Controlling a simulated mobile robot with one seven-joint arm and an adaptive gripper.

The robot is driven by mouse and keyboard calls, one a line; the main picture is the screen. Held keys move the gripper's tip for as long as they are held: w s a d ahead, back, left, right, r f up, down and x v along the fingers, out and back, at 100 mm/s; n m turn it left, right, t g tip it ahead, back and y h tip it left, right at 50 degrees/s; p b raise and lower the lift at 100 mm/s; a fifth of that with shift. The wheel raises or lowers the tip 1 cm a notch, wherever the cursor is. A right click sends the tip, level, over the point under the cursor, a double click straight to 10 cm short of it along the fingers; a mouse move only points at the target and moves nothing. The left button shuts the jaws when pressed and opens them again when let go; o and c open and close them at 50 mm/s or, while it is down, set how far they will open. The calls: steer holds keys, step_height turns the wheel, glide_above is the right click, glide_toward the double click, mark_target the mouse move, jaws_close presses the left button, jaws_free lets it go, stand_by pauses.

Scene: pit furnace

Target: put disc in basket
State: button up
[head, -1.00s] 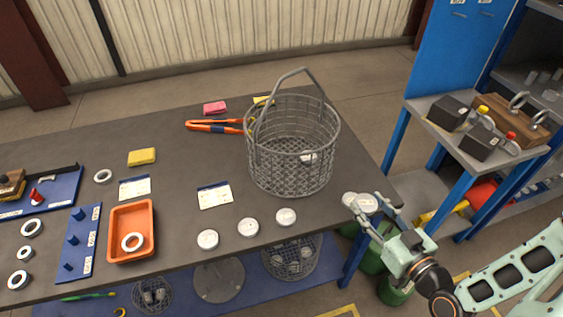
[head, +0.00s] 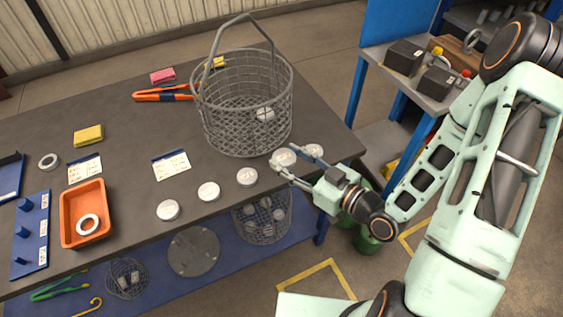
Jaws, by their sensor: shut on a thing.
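My gripper (head: 288,163) is shut on a pale round disc (head: 284,157) at the front right of the table. The disc sits between the fingertips, just in front of the basket's lower right side; its height above the table is hard to judge. The grey wire basket (head: 246,140) stands upright on the table with its handle raised. One pale disc (head: 265,114) shows inside it. Three more discs lie in a row along the front edge: a left one (head: 168,210), a middle one (head: 209,191) and a right one (head: 247,177). Another disc (head: 313,151) lies right of my gripper.
An orange tray (head: 65,223) holding a white ring, a blue peg board (head: 42,250) and a yellow block (head: 88,136) are at left. Orange-handled tongs (head: 162,97) lie behind, left of the basket. A side bench (head: 437,99) with dark blocks stands at right.

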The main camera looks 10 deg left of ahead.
mark_target(286, 151)
steer(key=shift+w+a+f+b, duration=0.2)
steer(key=shift+w+f+b, duration=0.4)
steer(key=shift+b, duration=1)
steer(key=shift+w+a+f+b, duration=0.25)
steer(key=shift+w+b, duration=0.65)
steer(key=shift+b, duration=0.75)
steer(key=shift+w+a+f+b, duration=0.3)
steer(key=shift+w+b, duration=0.45)
steer(key=shift+b, duration=0.85)
steer(key=shift+w+f, duration=0.2)
steer(key=shift+w, duration=0.1)
steer(key=w+f, duration=0.2)
steer(key=w+a+f, duration=0.1)
steer(key=w+f, duration=0.1)
steer(key=f, duration=0.1)
steer(key=shift+w+a+f+b, duration=0.15)
steer(key=shift+f+b, duration=0.05)
steer(key=shift+b, duration=0.1)
steer(key=shift+f, duration=1.4)
steer(key=shift+f, duration=0.1)
steer(key=shift+f+b, duration=0.15)
steer(key=shift+b, duration=0.25)
steer(key=o, duration=1.2)
steer(key=shift+c, duration=0.2)
steer(key=shift+o, duration=0.2)
